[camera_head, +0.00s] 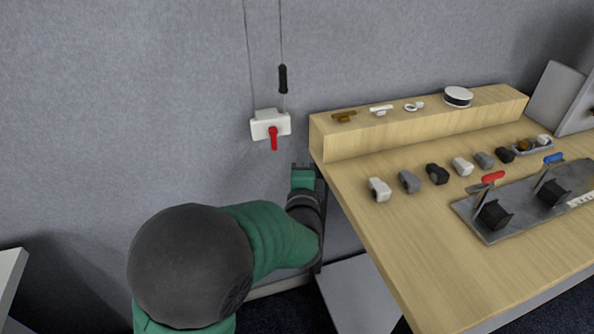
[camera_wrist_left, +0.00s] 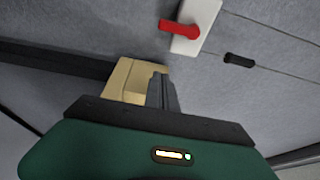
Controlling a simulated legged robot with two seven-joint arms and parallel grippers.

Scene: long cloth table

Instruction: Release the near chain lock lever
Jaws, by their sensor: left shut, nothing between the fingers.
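A white box (camera_head: 270,124) is fixed to the grey wall, with two thin lines running up from it. Its red lever (camera_head: 273,138) hangs down from the front. In the left wrist view the box (camera_wrist_left: 197,25) and its red lever (camera_wrist_left: 180,29) appear at the top. My left gripper (camera_head: 301,167) is below and a little right of the lever, apart from it. In the left wrist view its fingers (camera_wrist_left: 161,90) are together and empty. My right gripper is not in view.
A wooden table (camera_head: 400,255) with a raised shelf (camera_head: 420,126) stands close to the right of my left gripper. A metal plate (camera_head: 520,217) carries a red-handled and a blue-handled clamp. A black grip (camera_head: 283,79) hangs on one line. The wall left of the box is clear.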

